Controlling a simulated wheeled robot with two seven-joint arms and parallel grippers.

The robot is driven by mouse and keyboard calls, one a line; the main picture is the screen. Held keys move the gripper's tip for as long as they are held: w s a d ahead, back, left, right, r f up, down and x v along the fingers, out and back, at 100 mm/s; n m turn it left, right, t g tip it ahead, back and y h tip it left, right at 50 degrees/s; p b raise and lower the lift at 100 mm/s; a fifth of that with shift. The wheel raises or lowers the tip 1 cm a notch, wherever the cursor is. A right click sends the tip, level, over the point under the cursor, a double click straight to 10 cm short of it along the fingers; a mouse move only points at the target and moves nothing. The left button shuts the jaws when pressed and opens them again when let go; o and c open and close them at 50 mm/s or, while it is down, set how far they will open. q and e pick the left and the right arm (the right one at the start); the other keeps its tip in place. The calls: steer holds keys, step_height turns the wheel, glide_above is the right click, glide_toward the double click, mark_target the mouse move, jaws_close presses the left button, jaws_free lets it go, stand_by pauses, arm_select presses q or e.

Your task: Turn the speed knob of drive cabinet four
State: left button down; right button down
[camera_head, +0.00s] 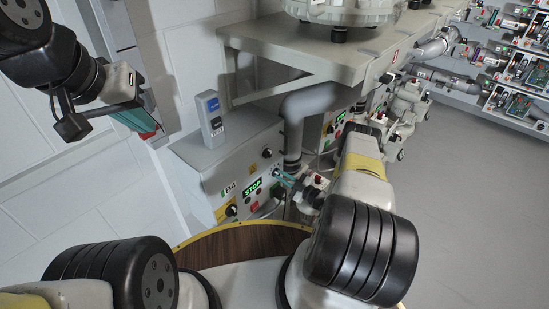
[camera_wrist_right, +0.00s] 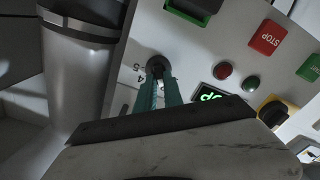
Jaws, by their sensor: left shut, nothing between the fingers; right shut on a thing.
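The drive cabinet (camera_head: 262,168) marked "B4" is a light grey box low on the wall, in the middle of the head view. Its small black speed knob (camera_wrist_right: 158,64) shows in the right wrist view, beside a scale with a 4 and a 5. My right gripper (camera_head: 284,178) is at the right part of the cabinet's front. Its teal fingers, also in the right wrist view (camera_wrist_right: 160,82), are shut on the knob and hide part of it. My left gripper (camera_head: 147,131) is shut and empty, up at the left by the wall, apart from the cabinet.
The cabinet has a lit green display (camera_head: 253,187) and a yellow-and-black rotary switch (camera_head: 231,210). A grey and blue handheld box (camera_head: 211,117) stands on its top. A grey pipe (camera_head: 305,103) runs close beside the cabinet, under a grey bench (camera_head: 285,55). Floor at the right is clear.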

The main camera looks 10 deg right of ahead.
steer(key=shift+d, duration=0.1)
steer(key=c, duration=1.5)
jaws_free()
steer(key=shift+o, duration=0.2)
steer(key=v, duration=0.8)
